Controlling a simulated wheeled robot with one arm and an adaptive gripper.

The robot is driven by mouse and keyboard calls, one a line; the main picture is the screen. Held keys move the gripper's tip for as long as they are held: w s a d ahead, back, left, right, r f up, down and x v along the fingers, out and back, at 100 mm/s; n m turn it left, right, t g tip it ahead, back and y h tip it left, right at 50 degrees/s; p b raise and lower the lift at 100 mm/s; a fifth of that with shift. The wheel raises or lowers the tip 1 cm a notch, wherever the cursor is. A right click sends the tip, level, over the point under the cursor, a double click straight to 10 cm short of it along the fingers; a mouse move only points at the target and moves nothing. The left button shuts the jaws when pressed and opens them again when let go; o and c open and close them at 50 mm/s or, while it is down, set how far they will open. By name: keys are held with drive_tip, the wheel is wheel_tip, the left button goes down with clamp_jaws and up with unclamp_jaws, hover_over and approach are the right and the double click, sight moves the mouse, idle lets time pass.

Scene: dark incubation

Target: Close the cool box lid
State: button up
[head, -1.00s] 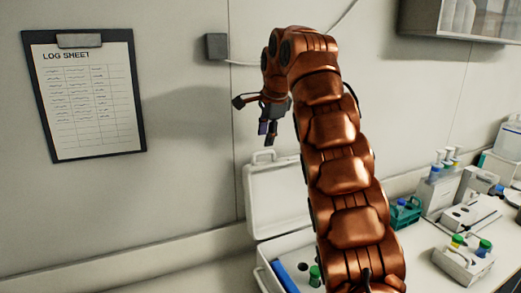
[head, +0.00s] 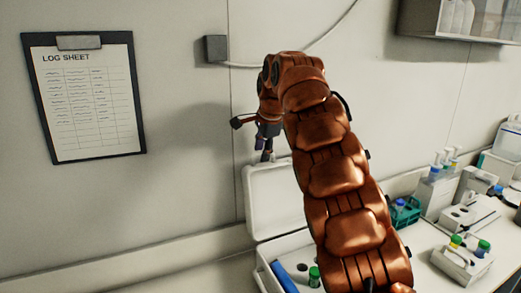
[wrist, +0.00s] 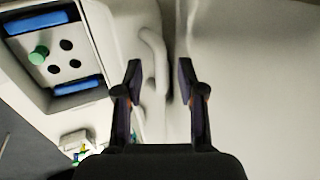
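The white cool box (head: 262,279) stands on the bench with its lid (head: 272,205) open and upright near the wall. A blue pack (head: 284,277) and a green-capped tube (head: 314,275) show inside. My gripper (head: 265,154) is at the top edge of the lid, pointing down. In the wrist view, my gripper (wrist: 160,82) is open, its two fingers apart. The lid's handle (wrist: 153,55) shows beyond and between the fingers; I cannot tell whether they touch it. My arm hides the right part of the box and lid.
The wall is close behind the lid, with a clipboard log sheet (head: 92,98) and a small grey wall box (head: 215,48). Right of my arm, the bench holds a teal rack (head: 404,213) and a white tube holder (head: 460,262). A wall cabinet (head: 468,20) hangs upper right.

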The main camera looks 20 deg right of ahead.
clamp_jaws()
idle(0.5)
drive_tip(key=shift+a, duration=0.2)
drive_tip(key=shift+d+f, duration=0.1)
